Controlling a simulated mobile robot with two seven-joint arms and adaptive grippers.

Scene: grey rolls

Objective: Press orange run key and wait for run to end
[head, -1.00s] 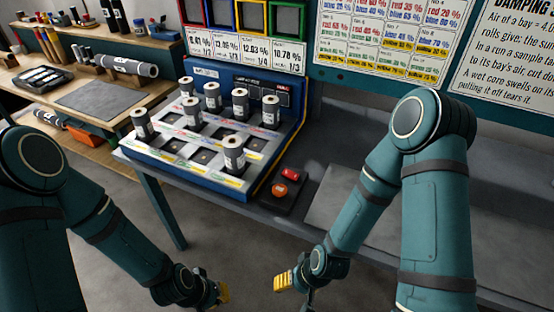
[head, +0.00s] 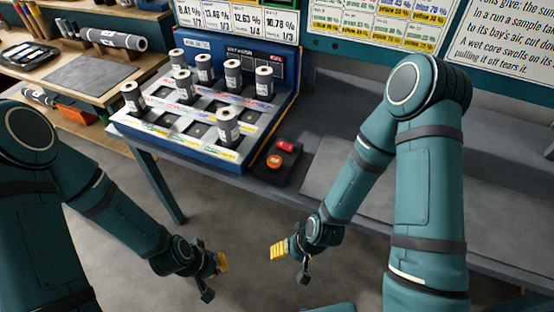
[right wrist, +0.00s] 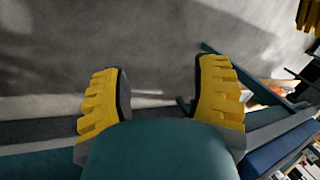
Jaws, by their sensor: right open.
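An orange round key (head: 274,161) sits on a small dark box (head: 268,175) at the bench's front edge, with a red key (head: 285,146) behind it. Both are right of a blue machine (head: 185,149) holding several grey rolls (head: 226,127) in its slots. My right gripper (head: 283,254) hangs in front of the bench, below and apart from the orange key. In the right wrist view its yellow fingers (right wrist: 160,80) are apart with nothing between them. My left gripper (head: 216,268) hangs further left, also clear of the bench; its finger gap is hidden.
A wooden side bench (head: 120,72) with a grey mat (head: 90,75) and a lying roll (head: 113,39) stands at the left. The grey bench top (head: 345,180) right of the keys is clear. Boards with cards and text hang behind.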

